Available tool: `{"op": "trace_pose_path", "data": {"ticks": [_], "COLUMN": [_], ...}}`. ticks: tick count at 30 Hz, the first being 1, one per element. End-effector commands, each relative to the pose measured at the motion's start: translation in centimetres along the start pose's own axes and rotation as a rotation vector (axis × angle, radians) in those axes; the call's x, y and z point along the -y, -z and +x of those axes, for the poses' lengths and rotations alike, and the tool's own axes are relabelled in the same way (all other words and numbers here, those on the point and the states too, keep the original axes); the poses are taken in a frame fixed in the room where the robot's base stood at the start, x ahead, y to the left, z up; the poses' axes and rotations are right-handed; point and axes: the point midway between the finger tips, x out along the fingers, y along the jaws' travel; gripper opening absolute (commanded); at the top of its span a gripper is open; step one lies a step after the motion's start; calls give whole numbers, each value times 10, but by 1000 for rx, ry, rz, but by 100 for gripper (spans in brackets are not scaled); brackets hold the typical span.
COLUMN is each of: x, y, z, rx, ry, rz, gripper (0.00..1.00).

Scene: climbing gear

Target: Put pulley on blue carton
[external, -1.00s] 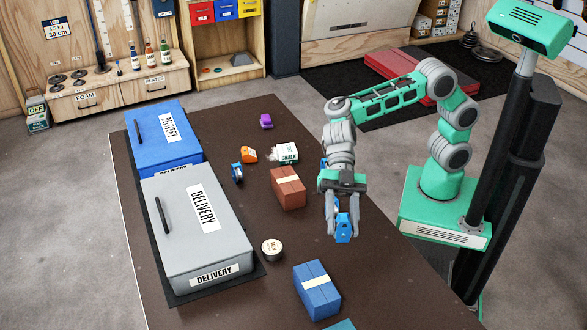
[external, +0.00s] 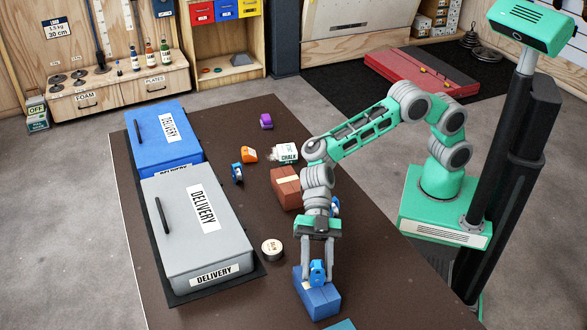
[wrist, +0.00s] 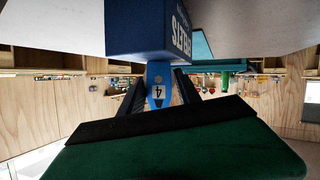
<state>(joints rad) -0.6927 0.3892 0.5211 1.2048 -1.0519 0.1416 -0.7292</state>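The blue carton (external: 318,298) with a pale tape strip lies at the front of the brown table. My gripper (external: 317,268) points down over it, with a finger on each side of a blue pulley (external: 317,274). The pulley appears at the carton's top; whether it touches is unclear. In the wrist view, the pulley (wrist: 158,82), marked 4, shows between my dark fingers (wrist: 157,92), beside the carton's lettered side (wrist: 150,38). Another blue item (external: 335,207) is partly hidden behind my arm.
A brown carton (external: 286,188), chalk box (external: 286,153), orange item (external: 249,154), blue item (external: 237,173) and tape roll (external: 272,250) stand nearby. Grey (external: 195,240) and blue (external: 155,145) delivery boxes fill the left. A teal object (external: 341,325) shows at the bottom edge.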

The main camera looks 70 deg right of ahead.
Motion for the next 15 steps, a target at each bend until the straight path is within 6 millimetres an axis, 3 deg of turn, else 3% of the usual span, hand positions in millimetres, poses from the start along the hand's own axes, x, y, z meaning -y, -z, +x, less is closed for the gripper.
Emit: {"op": "trace_pose_path", "data": {"ticks": [8,15], "x": [0,0], "y": [0,1], "z": [0,-1], "rx": [0,0], "ry": [0,0], "rz": [0,0], "gripper": [61,61]}}
